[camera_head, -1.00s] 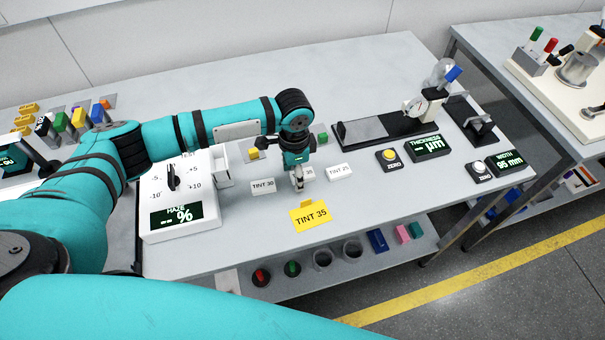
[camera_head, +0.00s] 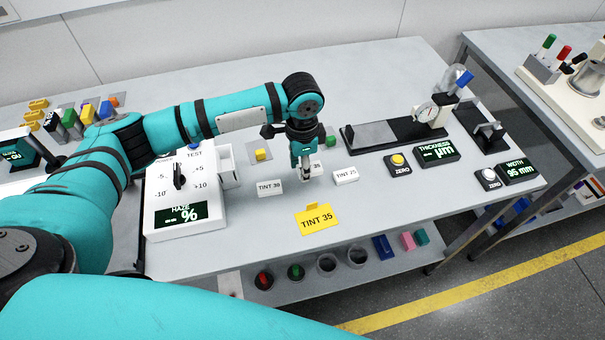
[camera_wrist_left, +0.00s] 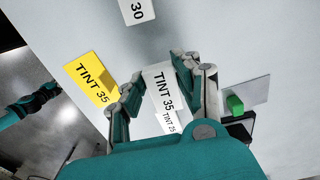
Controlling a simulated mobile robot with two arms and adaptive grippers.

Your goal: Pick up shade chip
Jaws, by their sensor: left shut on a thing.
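My left gripper (camera_head: 305,177) is shut on the white chip marked TINT 35 (camera_head: 317,168). In the left wrist view this chip (camera_wrist_left: 160,80) sits between the two fingers (camera_wrist_left: 155,92), its label facing the camera. It appears held slightly above the table. The white TINT 30 chip (camera_head: 270,188) lies to its left and the TINT 25 chip (camera_head: 346,176) to its right. A yellow card reading TINT 35 (camera_head: 318,220) stands in front. Part of my right arm (camera_wrist_left: 25,105) shows at the left of the wrist view; its gripper state is unclear.
The white haze meter (camera_head: 184,195) stands left of the chips. A thickness gauge (camera_head: 395,132), a yellow zero button (camera_head: 398,160) and displays are to the right. A yellow block (camera_head: 262,154) and a green block (camera_head: 331,141) lie behind. The table front around the card is clear.

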